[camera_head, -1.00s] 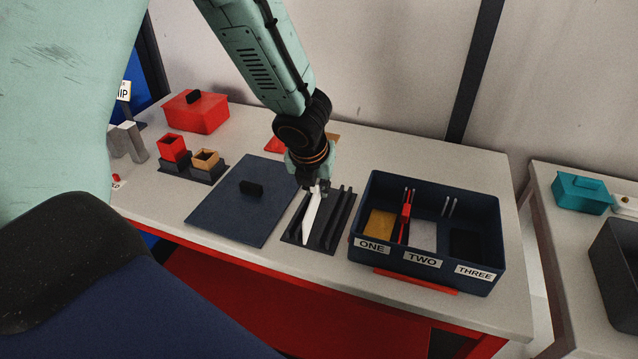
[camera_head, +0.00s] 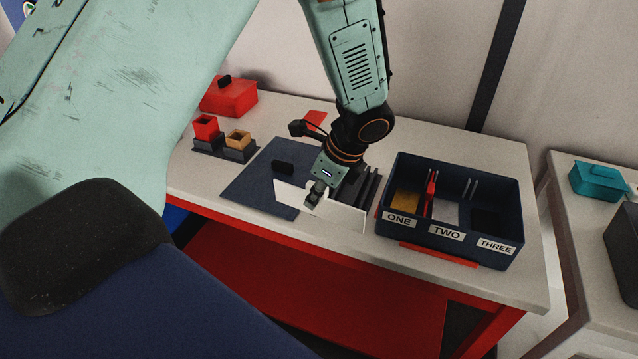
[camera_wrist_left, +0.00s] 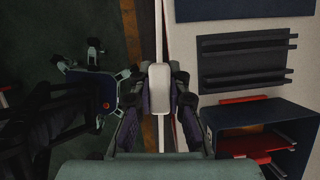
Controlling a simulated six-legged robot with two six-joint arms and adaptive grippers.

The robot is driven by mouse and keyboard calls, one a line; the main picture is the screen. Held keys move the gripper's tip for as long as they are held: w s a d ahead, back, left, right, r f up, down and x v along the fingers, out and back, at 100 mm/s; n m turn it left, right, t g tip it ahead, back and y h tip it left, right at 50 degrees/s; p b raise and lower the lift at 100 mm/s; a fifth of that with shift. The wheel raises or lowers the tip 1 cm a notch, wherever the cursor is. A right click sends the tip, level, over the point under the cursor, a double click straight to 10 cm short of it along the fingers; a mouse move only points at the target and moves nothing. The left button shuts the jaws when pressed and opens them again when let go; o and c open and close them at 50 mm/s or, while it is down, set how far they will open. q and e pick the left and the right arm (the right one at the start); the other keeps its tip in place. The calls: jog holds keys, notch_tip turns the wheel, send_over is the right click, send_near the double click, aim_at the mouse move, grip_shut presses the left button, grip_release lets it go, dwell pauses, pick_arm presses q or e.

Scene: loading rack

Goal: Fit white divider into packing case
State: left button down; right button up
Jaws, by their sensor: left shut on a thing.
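My left gripper (camera_head: 317,194) is shut on the white divider (camera_head: 345,216), holding it by its upper middle. The divider is a thin panel, apparently raised at the front of the slotted dark rack (camera_head: 366,188). In the left wrist view the divider (camera_wrist_left: 159,30) shows edge-on between the fingers (camera_wrist_left: 159,95). The packing case (camera_head: 448,251) is dark blue, open-topped, right of the rack. Its labels read ONE, TWO and THREE. A red divider (camera_head: 430,190) stands between ONE and TWO. Pale guide pins (camera_head: 469,188) stand between TWO and THREE, with no panel there. My right gripper is not seen.
A dark blue flat lid (camera_head: 248,188) with a black handle lies left of the rack. Red (camera_head: 206,127) and tan (camera_head: 238,139) small boxes stand behind it. A red lidded box (camera_head: 230,97) is at the back left. A red strip (camera_head: 438,254) lies before the case.

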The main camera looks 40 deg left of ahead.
pick_arm(q)
jog(key=s+d+f+n+g+h+b, duration=0.35)
jog(key=s+d+n, duration=0.25)
jog(key=d+n, duration=0.45)
jog(key=d+f+n+b, duration=0.3)
jog(key=f+n+b, duration=0.2)
jog(key=f+b, duration=0.8)
jog(key=shift+s+f+n+g+h+b, duration=0.25)
jog(key=shift+n+g+h+b, duration=0.1)
jog(key=shift+h, duration=0.1)
